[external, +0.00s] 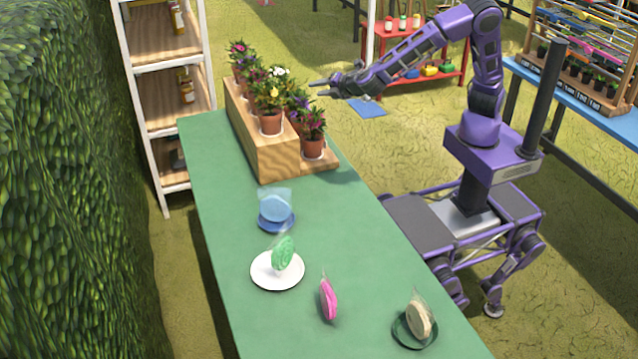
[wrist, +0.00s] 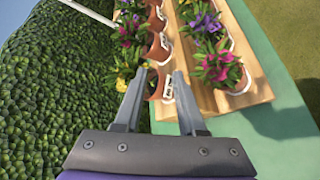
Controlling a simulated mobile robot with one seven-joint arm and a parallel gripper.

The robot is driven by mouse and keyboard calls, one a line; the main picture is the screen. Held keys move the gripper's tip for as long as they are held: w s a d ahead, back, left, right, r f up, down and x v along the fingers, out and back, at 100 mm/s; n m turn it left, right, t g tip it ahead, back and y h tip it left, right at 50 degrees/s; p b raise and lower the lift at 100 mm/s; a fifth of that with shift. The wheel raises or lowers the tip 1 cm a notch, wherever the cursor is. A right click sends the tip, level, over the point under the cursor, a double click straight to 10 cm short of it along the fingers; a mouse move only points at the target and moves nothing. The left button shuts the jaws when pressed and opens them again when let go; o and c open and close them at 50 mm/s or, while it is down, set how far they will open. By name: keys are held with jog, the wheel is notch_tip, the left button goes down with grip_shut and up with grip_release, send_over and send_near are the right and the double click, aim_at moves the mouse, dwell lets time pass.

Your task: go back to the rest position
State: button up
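My gripper (external: 323,88) is at the end of my purple arm, raised in the air beside the potted flowers at the far end of the green table (external: 222,253). In the wrist view my gripper (wrist: 160,103) has its two fingers apart with nothing between them. The flower pots (external: 271,123) stand on a stepped wooden stand (external: 275,160). In the wrist view the wooden stand (wrist: 205,98) lies below and beyond the fingers.
On the table are a blue item on a blue saucer (external: 277,223), a green item on a white plate (external: 277,271), a pink item (external: 328,299) and a cream item on a dark green saucer (external: 415,330). A hedge (external: 70,180) and shelf (external: 165,90) flank the left; a blue table (external: 580,100) stands right.

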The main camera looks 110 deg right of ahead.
jog(key=s+a+f+m+g+y+b, duration=0.1)
jog(key=s+f+m+y+b, duration=0.2)
jog(key=m, duration=0.5)
jog(key=s+a+f+m+y+b, duration=0.1)
jog(key=s+a+f+m+y, duration=0.1)
jog(key=s+m, duration=0.5)
jog(key=a+f+m+y, duration=0.5)
jog(key=a+m+y, duration=0.3)
jog(key=a, duration=0.4)
jog(key=s+a+r+n+p, duration=0.2)
jog(key=s+r+n+p, duration=0.2)
jog(key=s+r+n, duration=0.2)
jog(key=s+a+r+n+t+h+p, duration=0.1)
jog(key=s+a+r+n+p, duration=0.2)
jog(key=s+r+n, duration=0.3)
jog(key=shift+s+a+r+t+p, duration=0.35)
jog(key=shift+s+r+p, duration=0.2)
jog(key=shift+s+r, duration=2.05)
jog(key=shift+w+r, duration=0.25)
jog(key=shift+w, duration=0.05)
